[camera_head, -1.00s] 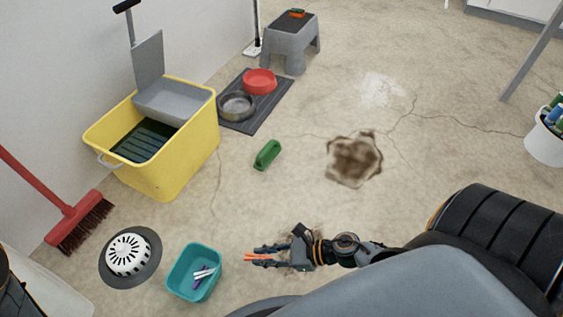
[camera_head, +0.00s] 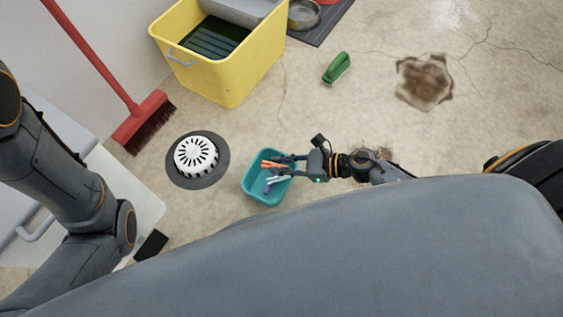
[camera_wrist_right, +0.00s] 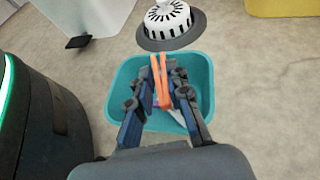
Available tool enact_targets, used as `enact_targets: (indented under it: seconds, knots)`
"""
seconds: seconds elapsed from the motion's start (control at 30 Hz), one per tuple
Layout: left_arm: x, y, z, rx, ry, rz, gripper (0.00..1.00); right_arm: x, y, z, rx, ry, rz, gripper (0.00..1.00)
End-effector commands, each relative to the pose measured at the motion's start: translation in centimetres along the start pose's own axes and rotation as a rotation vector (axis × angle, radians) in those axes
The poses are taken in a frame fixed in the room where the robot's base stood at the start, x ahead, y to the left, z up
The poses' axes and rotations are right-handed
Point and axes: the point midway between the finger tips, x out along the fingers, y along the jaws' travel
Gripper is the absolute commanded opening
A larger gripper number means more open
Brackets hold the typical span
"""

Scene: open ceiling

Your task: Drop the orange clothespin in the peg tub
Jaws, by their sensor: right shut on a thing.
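The orange clothespin (camera_head: 272,164) is held between the fingertips of my right gripper (camera_head: 283,167). In the right wrist view the clothespin (camera_wrist_right: 160,80) points forward from the shut fingers (camera_wrist_right: 161,103). The teal peg tub (camera_head: 250,190) stands on the floor, and the clothespin and fingertips appear over its opening. The tub also shows in the right wrist view (camera_wrist_right: 203,72), below the fingers. White and purple pegs (camera_head: 268,187) lie in the tub, partly hidden by the gripper. My left arm comes in at the left; its gripper is not clearly seen.
A white slotted drain cover on a grey disc (camera_head: 196,158) lies left of the tub. A red broom (camera_head: 145,120), a yellow mop bucket (camera_head: 225,80) and a green brush-like object (camera_head: 336,68) are farther back.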

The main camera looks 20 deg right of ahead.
Motion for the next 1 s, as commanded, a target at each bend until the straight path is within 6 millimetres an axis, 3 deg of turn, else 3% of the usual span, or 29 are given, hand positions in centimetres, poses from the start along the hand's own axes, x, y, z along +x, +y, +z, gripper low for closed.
enact_targets:
  seconds: [0.13, 0.5, 0.53, 0.67, 1.0]
  knots:
    - [-0.55, 0.31, -0.78, 0.003, 0.015, 0.006, 0.40, 0.56, -0.01, -1.39, 0.001, 0.000, -0.001, 0.04]
    - [-0.37, 0.38, -0.98, 0.004, 0.022, 0.009, 0.40, 0.63, 0.01, -1.54, 0.001, 0.000, 0.000, 0.04]
    - [-0.37, 0.38, -0.98, 0.004, 0.022, 0.009, 0.40, 0.63, 0.02, -1.54, 0.001, 0.000, 0.000, 0.19]
    - [-0.37, 0.39, -0.99, 0.004, 0.022, 0.010, 0.40, 0.64, 0.02, -1.54, 0.001, 0.000, 0.000, 0.43]
    - [-0.47, 0.31, -0.83, 0.004, 0.016, 0.007, 0.40, 0.33, 0.03, -1.58, 0.001, 0.001, 0.000, 0.43]
